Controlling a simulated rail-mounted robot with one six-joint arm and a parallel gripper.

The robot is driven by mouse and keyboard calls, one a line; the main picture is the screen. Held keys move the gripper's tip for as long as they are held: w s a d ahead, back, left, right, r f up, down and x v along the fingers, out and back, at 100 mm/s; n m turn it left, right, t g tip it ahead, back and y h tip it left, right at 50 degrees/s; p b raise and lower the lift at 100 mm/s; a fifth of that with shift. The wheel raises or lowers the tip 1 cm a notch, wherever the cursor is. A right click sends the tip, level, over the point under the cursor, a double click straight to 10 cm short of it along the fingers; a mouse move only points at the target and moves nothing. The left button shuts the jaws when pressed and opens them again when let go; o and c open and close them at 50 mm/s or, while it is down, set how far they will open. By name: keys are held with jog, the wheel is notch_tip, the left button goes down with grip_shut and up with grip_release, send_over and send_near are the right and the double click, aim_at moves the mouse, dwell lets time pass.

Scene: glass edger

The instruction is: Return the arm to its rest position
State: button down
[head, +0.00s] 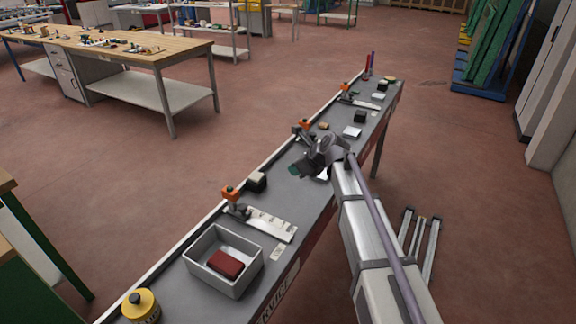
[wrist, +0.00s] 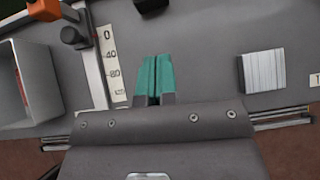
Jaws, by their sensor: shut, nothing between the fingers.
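My gripper (head: 296,169) is over the long grey bench (head: 215,210), about midway along it in the head view, with my arm reaching in from the lower right. In the wrist view its two green fingers (wrist: 155,76) are pressed together with nothing between them. They point at bare bench surface beside the scale plate (wrist: 111,62). The fingers look clear of the things around them, but I cannot tell their exact height above the bench.
A grey tray (head: 193,252) holds a red block (head: 227,264). Orange-handled clamps (head: 230,193), dark blocks (head: 257,182) and a yellow container (head: 141,305) stand along the bench. A ribbed pale block (wrist: 261,71) lies right of the fingers.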

jog(key=s+d+f+n+g+h, duration=0.1)
jog(key=s+d+n+h, duration=0.1)
jog(key=s+d+n, duration=0.4)
jog(key=s+d+f+n+g+h, duration=0.2)
jog(key=s+d+n, duration=0.4)
jog(key=s+n, duration=0.4)
jog(key=s+d+f+n+g+h, duration=0.1)
jog(key=s+d+f+n+h, duration=0.1)
jog(key=s+d+n, duration=0.5)
jog(key=s+n+h, duration=0.1)
jog(key=s, duration=0.4)
jog(key=shift+s+g+h, duration=0.3)
jog(key=shift+s+h, duration=0.1)
